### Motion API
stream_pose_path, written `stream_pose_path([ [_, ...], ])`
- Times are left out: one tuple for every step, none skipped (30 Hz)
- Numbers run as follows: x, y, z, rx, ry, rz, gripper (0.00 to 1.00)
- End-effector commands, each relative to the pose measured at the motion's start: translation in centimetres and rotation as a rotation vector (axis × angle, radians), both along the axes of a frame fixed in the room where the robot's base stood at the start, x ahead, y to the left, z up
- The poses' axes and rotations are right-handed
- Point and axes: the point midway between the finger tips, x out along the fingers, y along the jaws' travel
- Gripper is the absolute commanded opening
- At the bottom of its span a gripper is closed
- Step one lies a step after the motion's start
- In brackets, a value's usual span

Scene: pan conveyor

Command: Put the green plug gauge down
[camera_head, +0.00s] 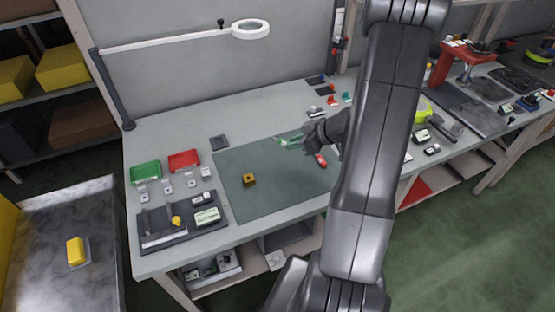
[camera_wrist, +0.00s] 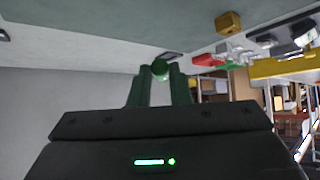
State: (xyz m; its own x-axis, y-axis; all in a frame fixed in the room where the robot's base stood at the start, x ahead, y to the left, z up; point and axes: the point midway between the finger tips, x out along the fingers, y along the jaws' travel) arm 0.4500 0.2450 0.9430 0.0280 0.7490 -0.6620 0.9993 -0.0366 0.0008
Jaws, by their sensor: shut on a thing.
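The green plug gauge (camera_wrist: 160,68) shows in the wrist view as a round green end between the two fingertips. My gripper (camera_wrist: 161,80) is shut on it. In the head view my gripper (camera_head: 291,143) is over the far right part of the dark green mat (camera_head: 245,160), its fingers pointing left. The gauge and the green fingers are hard to tell apart there. I cannot tell how high the gauge is above the mat.
A brass block (camera_head: 249,180) is on the mat's left part, and a red piece (camera_head: 321,160) is just below my gripper. Green (camera_head: 145,172) and red (camera_head: 184,160) trays stand left, behind a dark board (camera_head: 160,230). Small parts lie beyond the mat. The mat's middle is clear.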

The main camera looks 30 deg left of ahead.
Motion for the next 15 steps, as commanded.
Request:
stream_pose_path([
  [-0.1,0.0,-1.4,-0.002,0.005,0.000,0.00],
  [-0.1,0.0,-2.0,-0.003,0.007,-0.001,0.00],
  [-0.1,0.0,-2.7,-0.002,0.006,-0.001,0.00],
  [-0.1,0.0,-3.2,-0.002,0.006,0.000,0.00],
  [-0.1,0.0,-3.7,-0.003,0.006,0.000,0.00],
  [-0.1,0.0,-4.2,-0.002,0.004,0.000,0.00],
  [-0.1,0.0,-4.5,-0.002,0.004,0.001,0.00],
  [-0.1,0.0,-4.7,-0.002,0.004,0.000,0.00],
  [-0.1,0.0,-4.9,-0.002,0.003,0.000,0.00],
  [0.0,0.0,-5.1,-0.001,0.001,0.000,0.00],
  [-0.1,0.0,-5.3,-0.001,0.001,0.000,0.00],
  [-0.1,0.0,-5.7,-0.002,0.003,0.000,0.00],
  [-0.1,0.0,-6.1,-0.002,0.004,0.000,0.00],
  [-0.1,0.0,-6.6,-0.002,0.004,0.000,0.00],
  [-0.1,0.0,-7.1,-0.002,0.004,0.000,0.00],
])
